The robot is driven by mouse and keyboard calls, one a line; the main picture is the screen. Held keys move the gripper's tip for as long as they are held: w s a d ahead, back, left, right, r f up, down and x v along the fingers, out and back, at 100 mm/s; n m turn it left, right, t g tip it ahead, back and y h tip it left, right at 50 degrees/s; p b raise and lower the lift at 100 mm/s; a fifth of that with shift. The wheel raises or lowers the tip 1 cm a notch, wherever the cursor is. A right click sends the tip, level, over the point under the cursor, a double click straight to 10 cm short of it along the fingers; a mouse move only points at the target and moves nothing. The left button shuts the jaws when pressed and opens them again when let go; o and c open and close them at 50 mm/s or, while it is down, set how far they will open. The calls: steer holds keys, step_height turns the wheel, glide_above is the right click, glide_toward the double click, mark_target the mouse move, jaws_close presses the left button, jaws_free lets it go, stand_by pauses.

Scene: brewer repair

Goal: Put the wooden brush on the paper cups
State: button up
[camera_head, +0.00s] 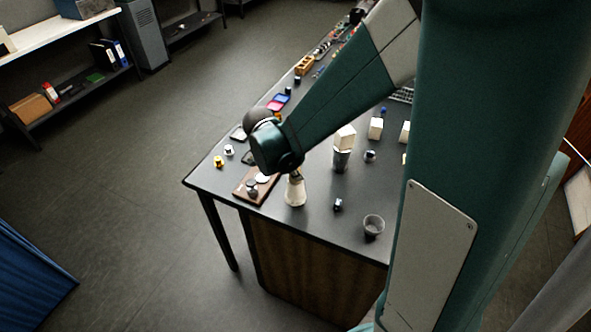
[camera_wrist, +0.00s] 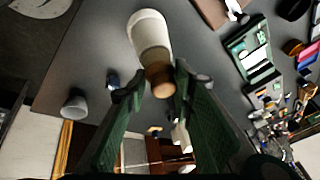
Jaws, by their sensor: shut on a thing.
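The paper cups (camera_head: 295,191) stand as a white tapered stack on the dark table, near its front left part. In the wrist view the stack (camera_wrist: 149,32) lies just beyond my fingertips. My gripper (camera_wrist: 158,82) is shut on the wooden brush (camera_wrist: 159,77), whose round brown end shows between the green fingers. The brush overlaps the near end of the stack in the wrist view; I cannot tell whether they touch. In the head view my arm's end is right above the stack, and the brush is mostly hidden there.
A wooden board (camera_head: 243,190) with small items lies left of the stack. A clear cup (camera_head: 373,226) and a small dark item (camera_head: 338,204) stand to the right. A metal cup (camera_head: 341,161) with a white block stands behind. The table's front edge is close.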

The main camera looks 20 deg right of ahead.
steer(key=shift+f, duration=0.2)
steer(key=o, duration=0.9)
steer(key=shift+r, duration=0.25)
steer(key=v, duration=1.2)
steer(key=shift+s, duration=0.15)
steer(key=s+d+r+n+t+y, duration=0.1)
steer(key=s+r+n, duration=0.3)
steer(key=s+n, duration=0.4)
steer(key=s+d+r+n+t+y, duration=0.1)
steer(key=s+r+n+t+y, duration=0.2)
steer(key=s+n, duration=0.6)
steer(key=shift+s+d+r+n+t, duration=0.25)
steer(key=shift+r+n+t, duration=0.2)
steer(key=shift+n, duration=0.25)
